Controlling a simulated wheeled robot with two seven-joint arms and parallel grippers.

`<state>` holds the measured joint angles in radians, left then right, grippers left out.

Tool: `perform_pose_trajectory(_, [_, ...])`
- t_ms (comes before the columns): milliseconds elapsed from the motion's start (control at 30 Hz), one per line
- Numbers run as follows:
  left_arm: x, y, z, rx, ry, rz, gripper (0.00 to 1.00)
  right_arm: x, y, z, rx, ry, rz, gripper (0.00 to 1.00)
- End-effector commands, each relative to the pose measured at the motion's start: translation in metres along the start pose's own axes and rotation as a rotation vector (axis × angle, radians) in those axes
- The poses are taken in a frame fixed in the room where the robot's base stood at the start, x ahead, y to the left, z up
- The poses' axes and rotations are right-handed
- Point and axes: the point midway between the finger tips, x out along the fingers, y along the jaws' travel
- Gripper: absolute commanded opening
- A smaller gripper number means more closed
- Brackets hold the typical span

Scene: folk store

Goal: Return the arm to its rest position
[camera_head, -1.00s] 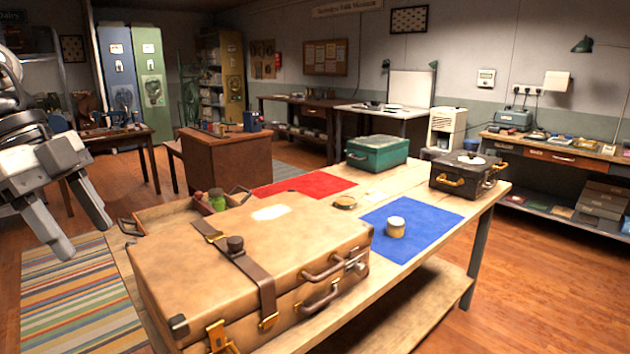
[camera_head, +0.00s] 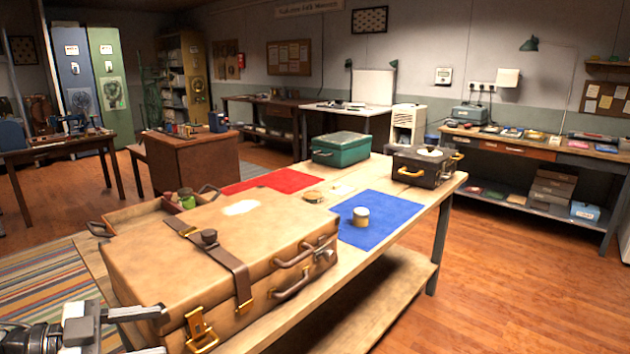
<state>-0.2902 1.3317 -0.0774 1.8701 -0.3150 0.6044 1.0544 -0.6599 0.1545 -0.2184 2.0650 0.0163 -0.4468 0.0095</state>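My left gripper (camera_head: 158,332) is at the lower left corner, in front of the tan suitcase (camera_head: 245,235). Its two fingers are apart with nothing between them; the lower finger is cut by the frame edge. The fingertips overlap the suitcase's near left corner in the picture; I cannot tell if they touch it. The suitcase lies flat and closed on the wooden table (camera_head: 395,270), with a brown strap across it. My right gripper is not in view.
On the table are a red cloth (camera_head: 268,182), a blue cloth (camera_head: 395,212) with a small jar (camera_head: 361,217), a teal case (camera_head: 341,149), a dark case (camera_head: 424,164) and an open tray (camera_head: 140,213). The floor on the right (camera_head: 540,285) is clear.

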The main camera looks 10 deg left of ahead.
Motion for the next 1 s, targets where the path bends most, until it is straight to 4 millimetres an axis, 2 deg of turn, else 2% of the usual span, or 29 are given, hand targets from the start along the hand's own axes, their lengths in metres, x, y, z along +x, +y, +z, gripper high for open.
perform_pose_trajectory(133, [0.022,0.032,0.044,-0.106,0.028,-0.242,0.52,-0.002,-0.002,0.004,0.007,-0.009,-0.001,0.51])
perform_pose_trajectory(267, [0.039,0.074,0.086,-0.229,-0.051,-0.438,0.52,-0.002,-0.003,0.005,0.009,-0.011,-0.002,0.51])
perform_pose_trajectory(433, [0.061,0.149,0.128,-0.42,-0.246,-0.579,0.52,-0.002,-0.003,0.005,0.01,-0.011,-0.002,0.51])
perform_pose_trajectory(600, [0.082,0.214,0.14,-0.572,-0.411,-0.581,0.52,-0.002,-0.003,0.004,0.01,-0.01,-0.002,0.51])
perform_pose_trajectory(700, [0.089,0.236,0.141,-0.62,-0.464,-0.562,0.52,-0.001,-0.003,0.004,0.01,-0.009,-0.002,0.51])
perform_pose_trajectory(800, [0.092,0.246,0.14,-0.64,-0.488,-0.549,0.52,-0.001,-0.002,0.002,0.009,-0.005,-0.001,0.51])
perform_pose_trajectory(1000, [0.092,0.246,0.14,-0.64,-0.488,-0.549,0.52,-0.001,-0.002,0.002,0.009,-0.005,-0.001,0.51])
